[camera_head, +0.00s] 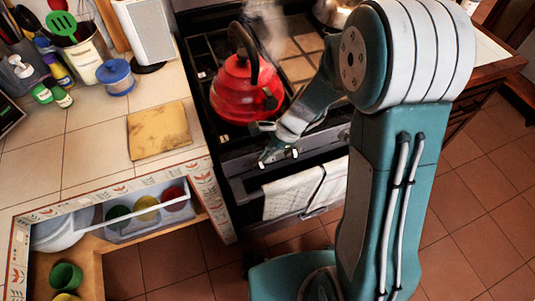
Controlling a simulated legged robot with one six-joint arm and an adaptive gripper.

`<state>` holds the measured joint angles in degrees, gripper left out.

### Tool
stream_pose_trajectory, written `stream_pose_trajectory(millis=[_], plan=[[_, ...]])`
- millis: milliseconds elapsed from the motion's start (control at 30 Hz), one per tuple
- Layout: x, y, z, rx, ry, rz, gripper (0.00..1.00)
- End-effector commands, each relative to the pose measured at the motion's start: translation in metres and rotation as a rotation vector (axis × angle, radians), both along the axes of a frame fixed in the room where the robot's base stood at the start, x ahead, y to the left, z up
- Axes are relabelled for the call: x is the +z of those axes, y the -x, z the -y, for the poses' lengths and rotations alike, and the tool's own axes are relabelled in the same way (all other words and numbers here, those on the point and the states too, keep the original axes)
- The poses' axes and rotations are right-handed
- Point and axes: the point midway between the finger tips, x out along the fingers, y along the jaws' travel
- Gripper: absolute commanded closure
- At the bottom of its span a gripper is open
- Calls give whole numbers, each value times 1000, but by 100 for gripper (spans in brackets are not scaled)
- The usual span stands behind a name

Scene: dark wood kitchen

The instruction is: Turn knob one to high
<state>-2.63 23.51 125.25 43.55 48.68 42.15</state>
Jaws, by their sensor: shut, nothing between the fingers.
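The stove front (240,165) runs below the cooktop at the centre of the view. Its knobs are small and dark, and mostly hidden behind my gripper, so I cannot tell knob one or its setting. My gripper (275,153) reaches down from the upper right to the control strip. It is shut and holds nothing. It is close to the knobs, but I cannot tell whether it touches one. A red kettle (238,92) stands on the burner just behind my gripper, with steam rising beside it.
A white towel (292,195) hangs on the oven handle below my gripper. A tiled counter (80,150) with a cutting board (158,130) lies to the left. Below it, an open drawer or shelf holds coloured cups (146,207). Tiled floor (470,200) is clear at right.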

Motion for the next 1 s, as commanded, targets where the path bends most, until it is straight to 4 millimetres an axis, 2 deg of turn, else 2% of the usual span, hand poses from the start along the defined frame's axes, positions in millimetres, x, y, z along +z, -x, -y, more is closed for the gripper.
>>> stream_pose_trajectory(millis=[1000], plan=[[2, 6, -18, 1, 0, -1, 100]])
